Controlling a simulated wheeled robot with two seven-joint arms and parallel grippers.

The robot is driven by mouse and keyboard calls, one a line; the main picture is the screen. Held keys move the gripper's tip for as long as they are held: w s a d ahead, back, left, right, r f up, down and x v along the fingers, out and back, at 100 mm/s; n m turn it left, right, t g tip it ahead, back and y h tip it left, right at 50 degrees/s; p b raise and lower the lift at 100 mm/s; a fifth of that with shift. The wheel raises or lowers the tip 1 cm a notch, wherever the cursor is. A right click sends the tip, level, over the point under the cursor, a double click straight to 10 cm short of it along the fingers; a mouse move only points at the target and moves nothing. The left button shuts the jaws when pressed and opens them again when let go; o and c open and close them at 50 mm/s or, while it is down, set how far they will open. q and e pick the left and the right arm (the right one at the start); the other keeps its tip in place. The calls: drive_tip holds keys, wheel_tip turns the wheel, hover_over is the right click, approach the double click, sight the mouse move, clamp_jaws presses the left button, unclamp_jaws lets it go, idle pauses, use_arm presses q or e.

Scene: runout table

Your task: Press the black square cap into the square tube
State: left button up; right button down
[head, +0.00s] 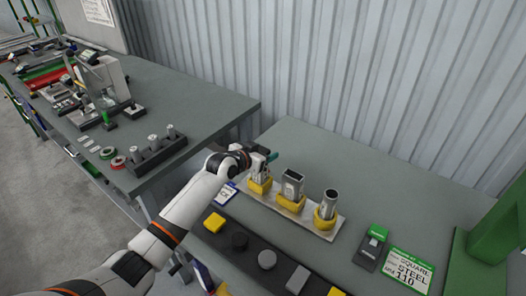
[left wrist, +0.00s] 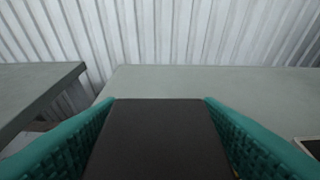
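My left gripper (head: 268,158) is above the leftmost yellow holder (head: 260,186) on the white board. In the left wrist view its teal fingers (left wrist: 160,135) are closed against both sides of a flat black piece, the black square cap (left wrist: 160,140). The cap cannot be made out in the head view. The tube in the leftmost holder is mostly hidden by the gripper, so I cannot tell its shape or whether the cap touches it. The middle tube (head: 292,184) has a rectangular opening, and the right tube (head: 330,203) is round. My right gripper is not in view.
A black tray (head: 254,251) in front holds a yellow cap (head: 214,222), round dark caps (head: 240,241) and a grey square cap (head: 298,278). A green-topped device (head: 372,244) and a STEEL sign (head: 407,269) lie to the right. A corrugated wall stands behind.

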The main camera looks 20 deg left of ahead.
use_arm(q)
drive_tip(key=shift+o, duration=0.6)
drive_tip(key=shift+w, duration=0.1)
drive_tip(key=b+v, duration=0.1)
drive_tip(key=v, duration=1.1)
drive_tip(key=shift+b, duration=0.35)
